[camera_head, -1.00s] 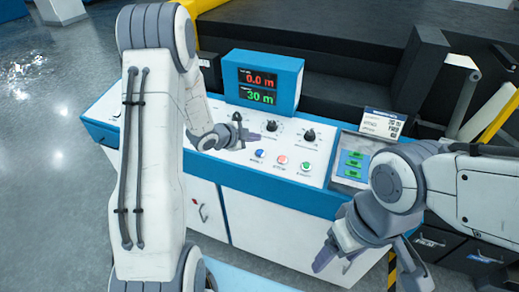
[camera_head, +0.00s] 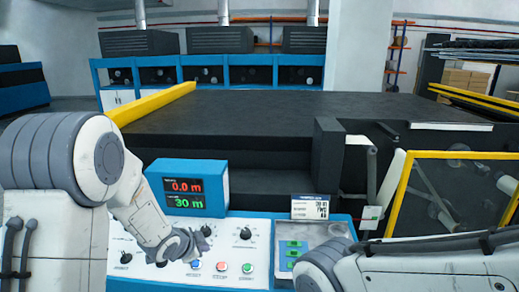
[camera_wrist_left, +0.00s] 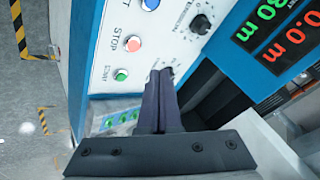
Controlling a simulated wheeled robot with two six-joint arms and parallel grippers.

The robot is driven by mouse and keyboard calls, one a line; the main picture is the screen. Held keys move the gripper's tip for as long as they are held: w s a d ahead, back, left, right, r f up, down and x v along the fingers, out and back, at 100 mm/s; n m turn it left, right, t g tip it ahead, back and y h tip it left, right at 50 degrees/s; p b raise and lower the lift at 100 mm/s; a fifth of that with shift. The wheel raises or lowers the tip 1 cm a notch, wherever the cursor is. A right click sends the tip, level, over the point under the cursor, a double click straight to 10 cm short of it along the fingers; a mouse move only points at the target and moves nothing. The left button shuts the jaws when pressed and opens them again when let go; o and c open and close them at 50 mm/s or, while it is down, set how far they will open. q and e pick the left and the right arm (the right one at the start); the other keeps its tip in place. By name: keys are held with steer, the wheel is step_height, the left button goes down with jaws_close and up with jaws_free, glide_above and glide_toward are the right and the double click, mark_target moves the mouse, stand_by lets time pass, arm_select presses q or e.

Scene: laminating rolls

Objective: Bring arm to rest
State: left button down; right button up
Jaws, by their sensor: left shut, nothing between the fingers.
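My left arm comes in from the left in the head view. Its left gripper (camera_head: 188,246) hangs over the white control panel (camera_head: 262,252), near the knobs and above the row of buttons. In the left wrist view the two dark fingers (camera_wrist_left: 160,80) lie together, shut and empty. Whether they touch the panel I cannot tell. My right arm (camera_head: 430,265) shows at the lower right in the head view; its gripper is out of frame.
The display box (camera_head: 188,190) reads 0.0 m and 30 m. A tray with green pieces (camera_head: 293,254) and a small sign (camera_head: 310,207) are right of the panel. Behind stands a wide black machine bed (camera_head: 290,120) with a yellow rail (camera_head: 155,102). A yellow-framed guard (camera_head: 450,190) is at the right.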

arm_select(q)
steer(key=s+d+r+n+g+y, duration=0.1)
steer(key=s+d+r+n+g, duration=0.15)
steer(key=s+d, duration=0.35)
steer(key=s+d+r+n+g, duration=0.1)
steer(key=s+d+r, duration=0.25)
steer(key=s, duration=0.55)
steer(key=s+d+n+g, duration=0.1)
steer(key=s+g, duration=0.1)
steer(key=s, duration=0.7)
steer(key=s+d+r+g, duration=0.1)
steer(key=s+d+g, duration=0.1)
steer(key=s, duration=0.7)
steer(key=shift+n+g, duration=0.35)
steer(key=shift+g, duration=0.1)
